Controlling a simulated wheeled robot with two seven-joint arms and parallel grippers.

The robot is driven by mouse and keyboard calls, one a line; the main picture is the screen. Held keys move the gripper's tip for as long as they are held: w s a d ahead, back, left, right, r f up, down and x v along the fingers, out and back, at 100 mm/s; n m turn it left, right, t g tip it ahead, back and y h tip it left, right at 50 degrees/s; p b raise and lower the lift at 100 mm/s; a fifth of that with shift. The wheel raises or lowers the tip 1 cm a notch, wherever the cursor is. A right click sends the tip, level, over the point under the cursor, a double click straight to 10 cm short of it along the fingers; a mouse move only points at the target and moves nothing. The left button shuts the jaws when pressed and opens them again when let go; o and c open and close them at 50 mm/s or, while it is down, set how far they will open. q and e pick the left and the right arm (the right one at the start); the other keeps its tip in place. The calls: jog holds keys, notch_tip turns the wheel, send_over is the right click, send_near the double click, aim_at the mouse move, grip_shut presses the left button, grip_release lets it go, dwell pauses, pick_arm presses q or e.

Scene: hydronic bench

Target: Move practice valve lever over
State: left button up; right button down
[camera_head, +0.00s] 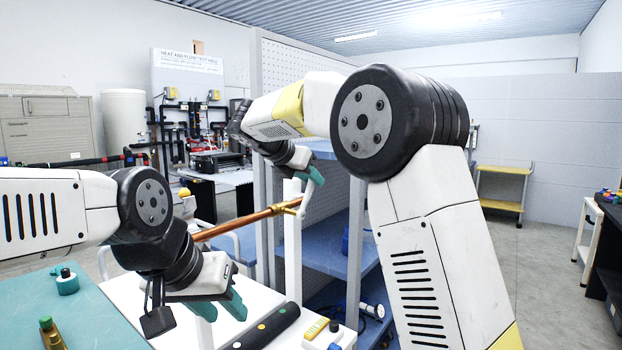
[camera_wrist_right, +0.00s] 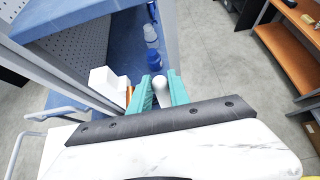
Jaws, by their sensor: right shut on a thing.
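The copper pipe (camera_head: 238,224) runs across the bench on white posts, with a brass-coloured valve (camera_head: 288,207) at its right end. My right gripper (camera_head: 311,178) is just above the valve, its teal fingers shut on the practice valve lever. In the right wrist view, the lever (camera_wrist_right: 161,88) shows as a pale rounded rod between the fingertips; most of it is hidden. A strip of the pipe (camera_wrist_right: 128,95) shows left of the fingers. My left gripper (camera_head: 221,309) hangs over the white bench top, its teal fingers apart and empty.
A black bar with coloured buttons (camera_head: 262,328) lies on the white bench top below the pipe. A teal mat (camera_head: 30,300) with small fittings is at the left. Blue shelving (camera_head: 335,240) stands close behind the valve. Open floor lies to the right.

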jog(key=shift+x, duration=1.45)
jog(key=shift+w+d+f, duration=0.25)
jog(key=shift+w+f, duration=0.05)
jog(key=shift+f, duration=0.3)
jog(key=shift+w+d+f, duration=0.2)
jog(key=shift+w+f, duration=0.15)
jog(key=shift+f, duration=0.25)
jog(key=shift+w+d+f, duration=0.15)
jog(key=shift+w+f, duration=0.05)
jog(key=shift+f, duration=0.45)
jog(key=shift+w+d+f, duration=0.15)
jog(key=shift+w+f, duration=0.05)
jog(key=shift+f, duration=0.45)
jog(key=shift+f, duration=0.15)
